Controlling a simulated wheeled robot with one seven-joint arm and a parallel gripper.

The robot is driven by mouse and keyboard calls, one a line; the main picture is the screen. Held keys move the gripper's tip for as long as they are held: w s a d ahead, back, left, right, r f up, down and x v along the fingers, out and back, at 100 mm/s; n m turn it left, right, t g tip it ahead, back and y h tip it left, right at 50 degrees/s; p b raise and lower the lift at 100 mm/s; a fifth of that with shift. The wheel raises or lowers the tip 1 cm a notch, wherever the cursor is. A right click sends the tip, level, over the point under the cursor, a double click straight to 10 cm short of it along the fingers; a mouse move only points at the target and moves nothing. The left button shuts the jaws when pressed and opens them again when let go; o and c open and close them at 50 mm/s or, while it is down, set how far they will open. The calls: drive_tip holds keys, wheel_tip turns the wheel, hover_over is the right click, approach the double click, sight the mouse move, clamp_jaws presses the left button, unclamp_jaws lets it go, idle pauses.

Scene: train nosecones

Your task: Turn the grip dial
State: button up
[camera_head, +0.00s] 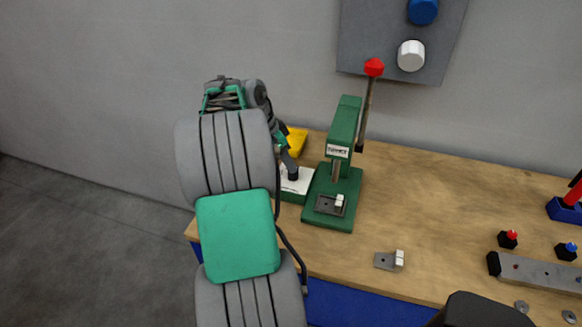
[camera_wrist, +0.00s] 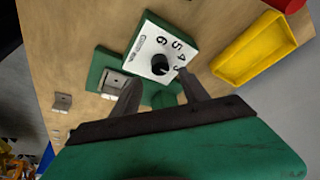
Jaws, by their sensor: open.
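The grip dial is a black round knob (camera_wrist: 160,65) on a white-faced box (camera_wrist: 150,42) printed with numbers, with 4, 5 and 6 readable in the wrist view. In the head view the white face (camera_head: 303,184) shows left of the green press, partly hidden by my arm. My gripper (camera_wrist: 158,78) is open, with one finger on each side of the knob in the wrist view. I cannot tell whether either finger touches it.
A green press (camera_head: 345,130) with a red-tipped lever (camera_head: 373,67) stands close right of the dial box. A yellow tray (camera_wrist: 255,50) lies near the dial, behind it in the head view. A small metal bracket (camera_head: 388,261) lies on the wooden table (camera_head: 450,200), whose middle is mostly clear.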

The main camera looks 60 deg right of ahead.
drive_tip(key=x, duration=0.5)
drive_tip(key=shift+d+f+p, duration=0.1)
drive_tip(key=shift+f+p, duration=0.2)
drive_tip(key=shift+p, duration=0.05)
clamp_jaws()
drive_tip(key=shift+r, duration=0.1)
